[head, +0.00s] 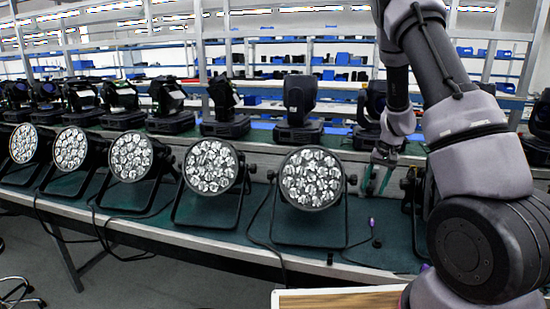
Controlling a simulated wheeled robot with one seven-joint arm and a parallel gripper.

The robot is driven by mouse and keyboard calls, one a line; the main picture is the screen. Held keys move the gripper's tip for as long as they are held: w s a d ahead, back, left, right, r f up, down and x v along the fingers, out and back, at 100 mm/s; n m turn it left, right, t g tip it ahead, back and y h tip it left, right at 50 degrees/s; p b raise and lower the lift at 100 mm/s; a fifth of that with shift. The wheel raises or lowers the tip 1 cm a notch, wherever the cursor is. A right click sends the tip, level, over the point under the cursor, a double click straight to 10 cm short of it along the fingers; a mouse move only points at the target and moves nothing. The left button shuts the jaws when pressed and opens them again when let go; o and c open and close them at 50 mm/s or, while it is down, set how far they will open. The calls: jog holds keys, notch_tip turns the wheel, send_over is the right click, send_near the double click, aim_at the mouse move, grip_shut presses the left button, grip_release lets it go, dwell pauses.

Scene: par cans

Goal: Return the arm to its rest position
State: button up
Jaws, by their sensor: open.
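My arm rises from the lower right and bends over at the top right. My gripper (379,180) hangs from it, pointing down, in front of the long bench. It is open, and I see nothing between its fingers. The gripper is just right of the nearest par can (312,178), which faces me with its round cluster of lenses. Another par can (211,167) stands to the left of that one. Part of a dark fixture to the right is hidden behind my arm.
The bench has a green top (225,212), with a row of par cans along the front and dark moving-head lights (298,108) behind. Black cables hang over the front edge. A small purple-tipped item (371,224) lies on the bench. A wooden-topped surface (340,299) is at the bottom.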

jog(key=s+a+r+t+y, duration=0.1)
jog(key=s+a+r, duration=0.2)
jog(key=r, duration=0.5)
jog(key=s+a+r+t, duration=0.1)
jog(key=s+a+r, duration=0.1)
jog(key=s+r, duration=0.35)
jog(key=s+a+r+t+y, duration=0.1)
jog(key=s+a+r, duration=0.15)
jog(key=r, duration=0.65)
jog(key=s+a+r+t+h, duration=0.1)
jog(key=s+r, duration=0.3)
jog(key=s, duration=0.4)
jog(key=s+a+r+t, duration=0.1)
jog(key=s+r+t, duration=0.1)
jog(key=s+r, duration=0.3)
jog(key=s, duration=0.2)
jog(key=shift+s+a+r+h, duration=0.3)
jog(key=shift+s+a+h, duration=0.05)
jog(key=shift+h, duration=0.05)
